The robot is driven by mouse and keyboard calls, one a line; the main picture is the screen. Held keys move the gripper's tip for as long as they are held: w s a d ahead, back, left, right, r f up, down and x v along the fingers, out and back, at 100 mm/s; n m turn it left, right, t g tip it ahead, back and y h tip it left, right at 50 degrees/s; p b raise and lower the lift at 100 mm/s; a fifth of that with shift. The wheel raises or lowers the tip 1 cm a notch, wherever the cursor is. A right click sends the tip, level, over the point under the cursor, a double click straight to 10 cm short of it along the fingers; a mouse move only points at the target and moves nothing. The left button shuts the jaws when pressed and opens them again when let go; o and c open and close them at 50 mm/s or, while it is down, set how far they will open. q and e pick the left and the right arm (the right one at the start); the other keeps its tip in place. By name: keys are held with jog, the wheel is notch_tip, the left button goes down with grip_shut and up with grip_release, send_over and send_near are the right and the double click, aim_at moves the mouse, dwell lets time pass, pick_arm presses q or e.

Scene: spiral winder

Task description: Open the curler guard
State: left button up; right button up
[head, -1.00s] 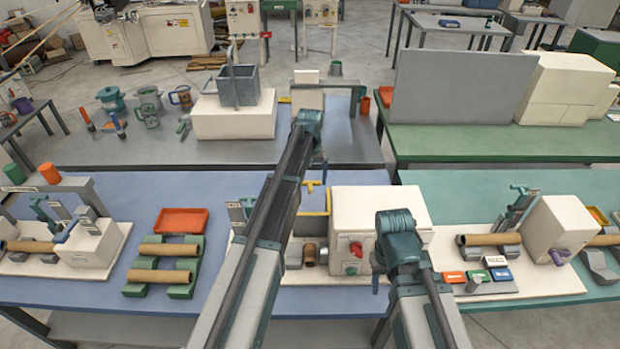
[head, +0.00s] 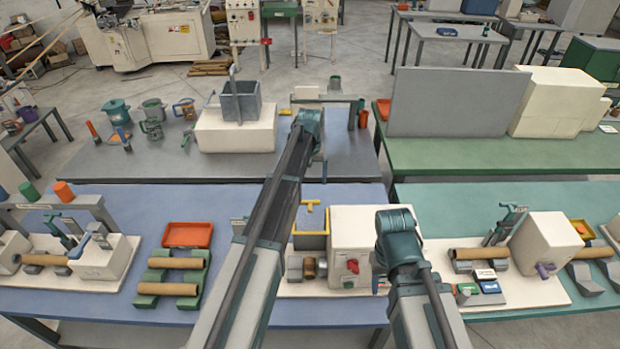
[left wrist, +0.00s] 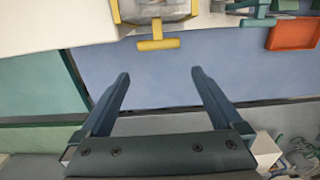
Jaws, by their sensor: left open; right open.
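The curler guard seems to be the yellow-edged grey cover (head: 310,241) with a yellow T-shaped handle (head: 311,206), left of a cream machine box (head: 358,230). The handle also shows in the left wrist view (left wrist: 158,44), ahead of the fingertips and apart from them. My left gripper (left wrist: 160,78) is open and empty, with its two fingers spread below the handle in that view. In the head view it hangs beyond the guard, and my left arm hides part of the machine. My right gripper (head: 378,285) is open in front of the cream box, near its red knob (head: 352,266).
Brown tubes (head: 173,262) lie on green rests beneath an orange tray (head: 188,235) at the left. Another winder (head: 545,245) stands on the teal table at the right. A grey table (head: 230,168) with a bin and jugs lies behind.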

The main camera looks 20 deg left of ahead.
pick_arm(q)
notch_tip(320, 180, up, 4)
jog(key=p, duration=0.3)
jog(key=shift+r, duration=0.25)
jog(key=s+d+m, duration=0.2)
jog(key=s, duration=1.2)
jog(key=s+d+m, duration=0.1)
jog(key=s+d, duration=0.2)
jog(key=s, duration=1)
jog(key=s+d+f+m+b, duration=0.1)
jog(key=d+f+b, duration=0.2)
jog(key=f+b, duration=0.4)
jog(key=s+d+f+m+b, duration=0.1)
jog(key=d+f+b, duration=0.3)
jog(key=f+b, duration=0.4)
jog(key=s+d+f+m+y+b, duration=0.1)
jog(key=s+d+f+m+b, duration=0.1)
jog(key=f+b, duration=0.6)
jog(key=shift+s+d, duration=0.45)
jog(key=shift+d, duration=0.5)
